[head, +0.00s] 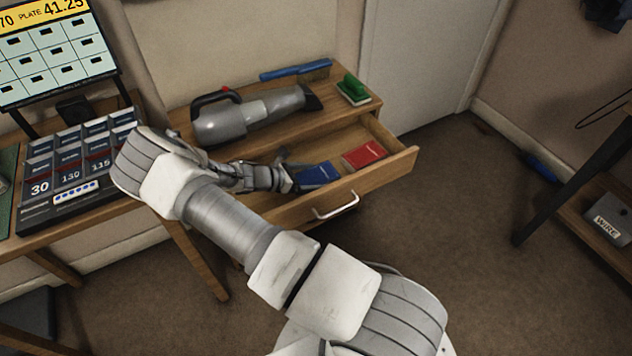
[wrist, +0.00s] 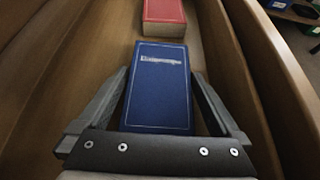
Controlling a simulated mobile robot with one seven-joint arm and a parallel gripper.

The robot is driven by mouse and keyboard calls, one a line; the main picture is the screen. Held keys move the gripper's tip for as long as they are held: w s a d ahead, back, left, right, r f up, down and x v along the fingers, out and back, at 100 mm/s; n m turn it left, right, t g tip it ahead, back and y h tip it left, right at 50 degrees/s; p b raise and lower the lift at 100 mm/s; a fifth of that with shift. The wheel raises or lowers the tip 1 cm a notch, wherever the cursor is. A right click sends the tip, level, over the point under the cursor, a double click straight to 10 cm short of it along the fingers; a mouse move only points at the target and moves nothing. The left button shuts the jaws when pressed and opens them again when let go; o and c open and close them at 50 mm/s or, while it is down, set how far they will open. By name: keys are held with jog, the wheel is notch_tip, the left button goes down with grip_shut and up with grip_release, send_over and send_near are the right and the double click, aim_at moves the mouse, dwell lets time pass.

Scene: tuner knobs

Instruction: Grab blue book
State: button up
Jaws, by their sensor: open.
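The blue book (head: 318,175) lies in the open wooden drawer (head: 404,163), with a red book to its right. In the wrist view the blue book (wrist: 160,88) lies between the two fingers of my gripper (wrist: 162,95), its near end reaching toward the palm and hidden there. A finger is on each side of it, with a narrow gap showing on the right; on the left I cannot tell whether it touches. My gripper (head: 287,179) is open in the head view, at the left end of the blue book. My arm hides the drawer's left part.
The red book (head: 365,153) lies beyond the blue one; it also shows in the wrist view (wrist: 164,17). The drawer walls run along both sides. On the tabletop are a grey handheld vacuum (head: 250,112), a blue brush (head: 296,70) and a green-handled brush (head: 353,90).

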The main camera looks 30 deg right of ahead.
jog(key=shift+d+f, duration=0.25)
jog(key=shift+d, duration=0.25)
jog(key=shift+r, duration=0.1)
jog(key=c, duration=1.2)
